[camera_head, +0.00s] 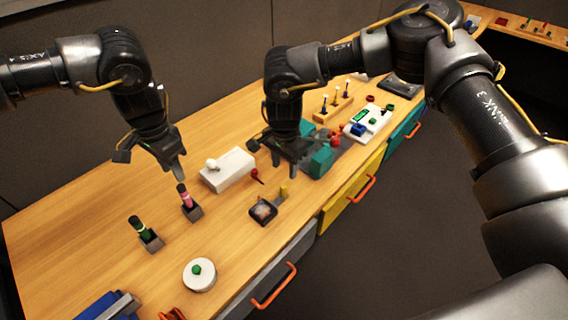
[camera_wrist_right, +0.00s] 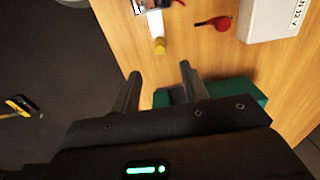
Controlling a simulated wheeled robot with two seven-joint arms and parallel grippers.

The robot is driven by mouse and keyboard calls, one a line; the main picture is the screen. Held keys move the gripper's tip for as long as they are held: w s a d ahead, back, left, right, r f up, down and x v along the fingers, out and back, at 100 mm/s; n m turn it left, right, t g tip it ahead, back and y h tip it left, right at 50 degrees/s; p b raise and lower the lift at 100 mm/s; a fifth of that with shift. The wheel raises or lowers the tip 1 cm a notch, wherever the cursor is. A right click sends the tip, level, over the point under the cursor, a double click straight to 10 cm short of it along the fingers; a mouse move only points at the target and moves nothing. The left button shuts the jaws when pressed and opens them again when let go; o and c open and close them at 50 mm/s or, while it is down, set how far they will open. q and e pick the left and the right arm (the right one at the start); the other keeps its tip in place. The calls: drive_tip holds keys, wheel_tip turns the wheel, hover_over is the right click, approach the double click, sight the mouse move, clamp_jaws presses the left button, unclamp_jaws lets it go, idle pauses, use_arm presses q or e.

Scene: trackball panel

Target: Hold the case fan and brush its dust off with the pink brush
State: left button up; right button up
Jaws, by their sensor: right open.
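The case fan (camera_head: 263,211) is a small dark square with a greyish, dusty-looking centre, lying on the wooden bench with a yellow tab (camera_head: 284,191) at its side. The fan's edge (camera_wrist_right: 146,6) and its yellow tab (camera_wrist_right: 159,46) show in the right wrist view. The pink brush (camera_head: 186,201) stands in a dark holder, black end up. My left gripper (camera_head: 176,179) is just above and left of it, apart from it; its opening is unclear. My right gripper (camera_head: 290,174) is open and empty, beyond the fan; its fingers (camera_wrist_right: 160,80) show apart in the wrist view.
A green-banded brush (camera_head: 140,229) stands in another holder. A white box (camera_head: 228,169) with a knob, a red ball-ended piece (camera_head: 255,174) and a teal block (camera_head: 321,160) lie around my right gripper. A round white piece (camera_head: 199,275) is at front. Drawer handles (camera_head: 274,287) jut from the bench.

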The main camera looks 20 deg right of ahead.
sight(284, 185)
wheel_tip(284, 185, down, 11)
drive_tip(key=shift+r, duration=0.1)
idle(0.4)
drive_tip(key=shift+c, duration=0.5)
clamp_jaws()
use_arm(q)
drive_tip(key=shift+o, duration=0.3)
